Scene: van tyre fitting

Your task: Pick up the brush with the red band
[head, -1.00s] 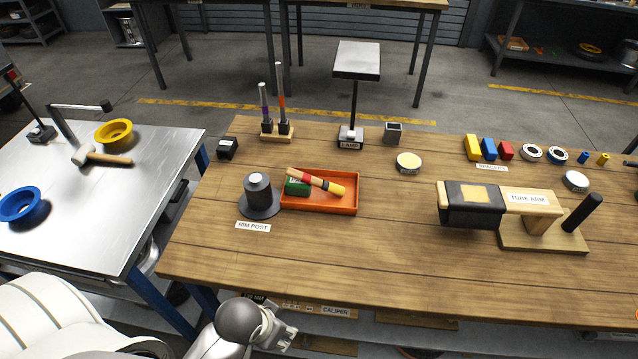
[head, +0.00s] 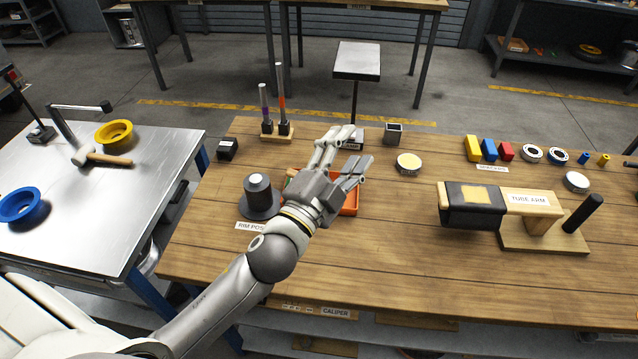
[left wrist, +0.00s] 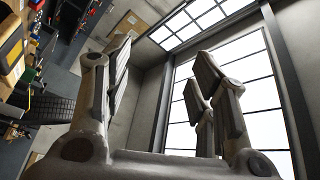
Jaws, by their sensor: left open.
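My left gripper (head: 350,152) is open and empty above the orange tray (head: 350,208) on the wooden bench. It also shows in the left wrist view (left wrist: 165,85), fingers apart, with wall and windows behind them and no brush. The gripper and hand hide most of the tray in the head view. A second earlier, a stick-like brush with a red band and yellow end lay slanted across a green block in that tray; both are now almost wholly hidden. I cannot tell how high the gripper is above them. My right gripper is not in view.
The rim post (head: 259,196) stands left of the tray, close to my arm. Behind are a wooden stand (head: 276,137) with two upright sticks and a lamp (head: 355,75). A round yellow-topped tin (head: 408,163) and the tube arm (head: 470,207) stand right. The front bench is clear.

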